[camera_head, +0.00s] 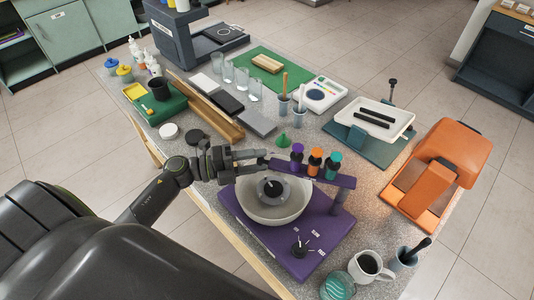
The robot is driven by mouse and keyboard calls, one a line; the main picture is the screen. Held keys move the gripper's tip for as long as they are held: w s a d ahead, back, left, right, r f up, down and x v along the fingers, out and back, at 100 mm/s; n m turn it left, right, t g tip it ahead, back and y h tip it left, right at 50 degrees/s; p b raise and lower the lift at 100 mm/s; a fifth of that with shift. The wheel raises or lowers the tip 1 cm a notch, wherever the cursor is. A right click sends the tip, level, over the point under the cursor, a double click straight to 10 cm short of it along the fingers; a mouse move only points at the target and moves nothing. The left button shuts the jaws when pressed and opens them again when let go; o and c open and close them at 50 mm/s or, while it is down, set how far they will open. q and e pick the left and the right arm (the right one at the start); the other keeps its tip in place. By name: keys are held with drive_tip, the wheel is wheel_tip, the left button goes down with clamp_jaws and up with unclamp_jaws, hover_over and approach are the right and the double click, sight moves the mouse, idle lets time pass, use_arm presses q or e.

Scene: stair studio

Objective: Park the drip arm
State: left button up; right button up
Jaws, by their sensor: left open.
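The drip arm (335,180) is a purple bar that reaches over a pale bowl (270,212) from a post at its right end. Three small bottles stand in it: purple (296,155), orange (315,160) and teal (332,166). The bowl sits on a purple base (300,262) with a knob (299,248) at its front. My left gripper (262,158) is open, with its fingertips close to the bar's left end near the purple bottle. I cannot tell whether they touch. My right gripper is not in view.
A grey speckled table (220,185) carries everything. A white jug (367,267) and a teal glass (338,287) stand in front right of the base. An orange machine (452,150) stands at the right. Wooden rails (208,108) and a green funnel (283,140) lie behind.

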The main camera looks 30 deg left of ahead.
use_arm(q)
drive_tip(key=x, duration=0.3)
drive_tip(key=shift+p, duration=0.4)
clamp_jaws()
